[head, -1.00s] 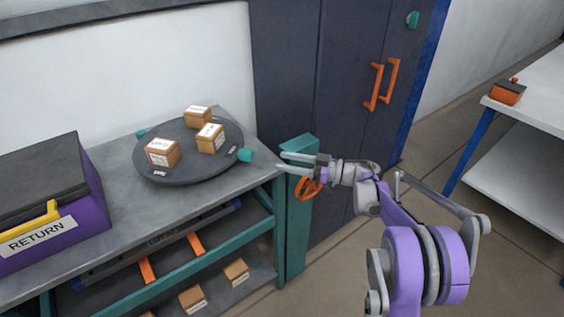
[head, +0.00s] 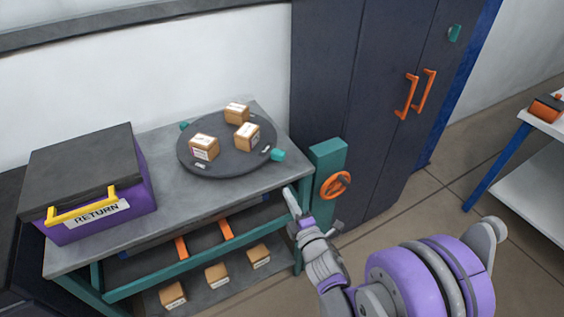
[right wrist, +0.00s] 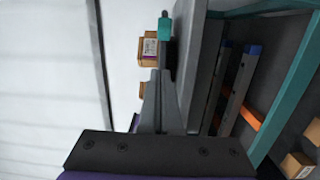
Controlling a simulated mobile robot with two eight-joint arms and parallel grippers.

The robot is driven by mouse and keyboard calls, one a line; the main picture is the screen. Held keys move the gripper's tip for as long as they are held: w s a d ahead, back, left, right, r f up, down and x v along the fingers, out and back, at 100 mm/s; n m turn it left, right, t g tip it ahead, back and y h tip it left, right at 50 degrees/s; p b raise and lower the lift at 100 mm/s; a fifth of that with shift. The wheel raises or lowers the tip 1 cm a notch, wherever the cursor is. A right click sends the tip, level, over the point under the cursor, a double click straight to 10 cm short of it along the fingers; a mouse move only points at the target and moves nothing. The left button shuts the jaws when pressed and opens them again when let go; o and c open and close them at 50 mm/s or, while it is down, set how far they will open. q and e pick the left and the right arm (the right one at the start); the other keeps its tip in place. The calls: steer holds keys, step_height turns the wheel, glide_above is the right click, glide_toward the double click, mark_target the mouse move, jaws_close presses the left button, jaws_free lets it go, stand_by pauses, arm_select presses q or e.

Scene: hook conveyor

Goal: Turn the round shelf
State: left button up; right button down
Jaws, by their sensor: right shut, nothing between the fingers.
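The round shelf (head: 226,167) is a dark grey disc on the grey table, with three small labelled boxes on it. One teal knob (head: 277,155) is at its right rim and another (head: 184,126) at its far left rim. My right gripper (head: 288,192) is shut and empty, in front of the table's right end, apart from the near knob in the head view. In the right wrist view the gripper's fingers (right wrist: 160,80) point up the picture, and the teal knob (right wrist: 165,28) shows just beyond their tips. My left gripper is not in view.
A purple RETURN box (head: 95,215) stands on the table's left end. A teal post (head: 328,168) with an orange handwheel (head: 336,185) stands right of the table, beside a dark cabinet (head: 350,100). Lower shelves hold several small boxes (head: 217,275).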

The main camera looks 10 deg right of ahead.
mark_target(291, 164)
steer(key=w, duration=0.3)
steer(key=w+a+p, duration=0.1)
steer(key=w, duration=0.2)
steer(key=w+p, duration=0.1)
steer(key=w, duration=0.2)
steer(key=shift+w+a+f, duration=0.1)
steer(key=shift+w+a, duration=0.15)
steer(key=shift+w, duration=0.15)
steer(key=shift+w+d+f, duration=0.1)
steer(key=shift+w+d, duration=1.15)
steer(key=shift+w, duration=0.15)
steer(key=w+d+b, duration=0.3)
steer(key=w+d, duration=0.1)
steer(key=shift+w, duration=0.15)
steer(key=shift+w+d, duration=0.1)
steer(key=shift+w, duration=0.1)
steer(key=shift+s, duration=0.1)
